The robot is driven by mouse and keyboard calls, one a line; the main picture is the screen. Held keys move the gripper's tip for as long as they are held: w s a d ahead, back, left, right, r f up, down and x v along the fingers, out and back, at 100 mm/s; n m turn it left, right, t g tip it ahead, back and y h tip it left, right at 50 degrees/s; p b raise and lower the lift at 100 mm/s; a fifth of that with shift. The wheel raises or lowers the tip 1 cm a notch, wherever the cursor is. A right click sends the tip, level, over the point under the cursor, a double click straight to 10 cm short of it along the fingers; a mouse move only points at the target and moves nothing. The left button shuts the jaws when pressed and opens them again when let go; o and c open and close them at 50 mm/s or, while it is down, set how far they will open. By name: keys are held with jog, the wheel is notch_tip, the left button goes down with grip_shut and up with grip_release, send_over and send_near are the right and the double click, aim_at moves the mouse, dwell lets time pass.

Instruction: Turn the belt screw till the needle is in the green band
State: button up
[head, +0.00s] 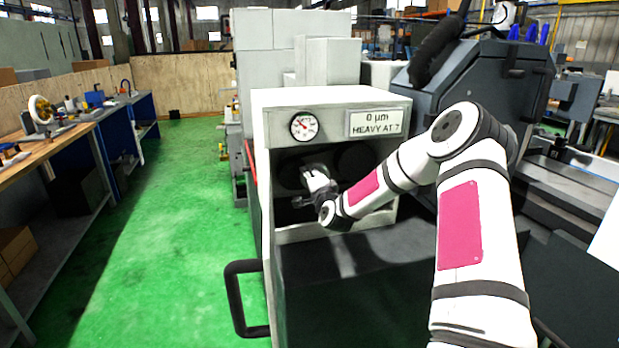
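A round dial gauge (304,125) with a white face and a reddish needle sits at the upper left of the grey machine housing's front. The needle appears to point to the upper left; the marks are too small to read, and I cannot make out a green band. My gripper (303,181) is inside the dark opening below the gauge, at its left side. Its fingers are small and dark against the dark interior, so I cannot tell whether they are open or shut. I cannot make out the belt screw; it may be hidden by my gripper or the shadow.
A sign (377,123) right of the gauge reads "0 µm HEAVY AT 7". A black handle (233,300) sticks out at lower left. A workbench (60,143) stands far left; green floor (165,240) lies clear between.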

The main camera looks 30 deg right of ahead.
jog(key=shift+o, duration=0.6)
jog(key=v, duration=1.2)
jog(key=shift+r, duration=0.1)
dwell(0.9)
jog(key=w+d+n+p, duration=0.1)
jog(key=w+n+p, duration=0.2)
jog(key=n, duration=0.1)
jog(key=w+d+n+p, duration=0.1)
jog(key=w+n+p, duration=0.2)
jog(key=w+n, duration=0.1)
jog(key=w+d+n+p, duration=0.1)
jog(key=w+n+p, duration=0.2)
jog(key=n, duration=0.3)
jog(key=shift+w+d+r+p, duration=0.15)
jog(key=shift+w+p, duration=0.2)
jog(key=shift+w, duration=0.2)
jog(key=shift+c, duration=0.3)
grip_shut()
